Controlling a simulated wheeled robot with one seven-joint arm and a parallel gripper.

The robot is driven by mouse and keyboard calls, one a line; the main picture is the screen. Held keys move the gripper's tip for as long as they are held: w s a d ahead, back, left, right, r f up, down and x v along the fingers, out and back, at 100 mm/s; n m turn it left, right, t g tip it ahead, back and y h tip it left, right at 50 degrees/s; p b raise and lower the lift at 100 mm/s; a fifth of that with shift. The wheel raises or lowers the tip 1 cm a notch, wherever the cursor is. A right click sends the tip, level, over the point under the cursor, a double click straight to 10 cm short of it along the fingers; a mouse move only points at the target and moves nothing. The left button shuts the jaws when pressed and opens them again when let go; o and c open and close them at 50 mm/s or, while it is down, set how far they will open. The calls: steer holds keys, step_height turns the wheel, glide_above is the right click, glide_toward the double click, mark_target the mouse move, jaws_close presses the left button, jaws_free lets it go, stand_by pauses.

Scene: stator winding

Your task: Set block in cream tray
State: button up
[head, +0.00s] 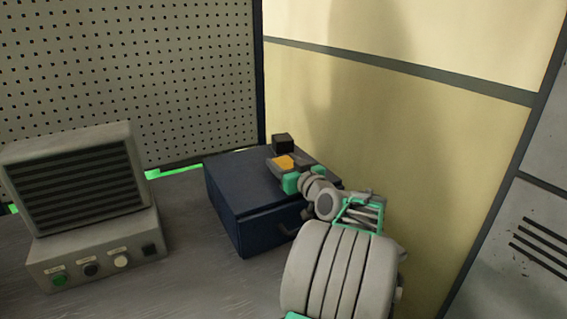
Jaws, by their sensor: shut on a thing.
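My gripper (285,166) is at the end of my arm, over the dark blue box in the head view. It is shut on a small orange block (284,162), as far as I can tell at this size. Parts of the fingers and the block's lower side are hidden. I cannot tell whether the block touches the box top. A small black cube (283,142) shows just behind the gripper, at the box's far edge. No cream tray can be made out in this view.
The dark blue box (236,200) stands on the grey bench (185,240), near the cream wall (420,130). A grey louvred unit with buttons (85,185) stands at left. A perforated panel (130,70) rises behind. Bench between unit and box is clear.

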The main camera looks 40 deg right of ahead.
steer(key=o, duration=1.1)
steer(key=shift+f, duration=0.15)
steer(key=o, duration=0.5)
steer(key=shift+c, duration=0.2)
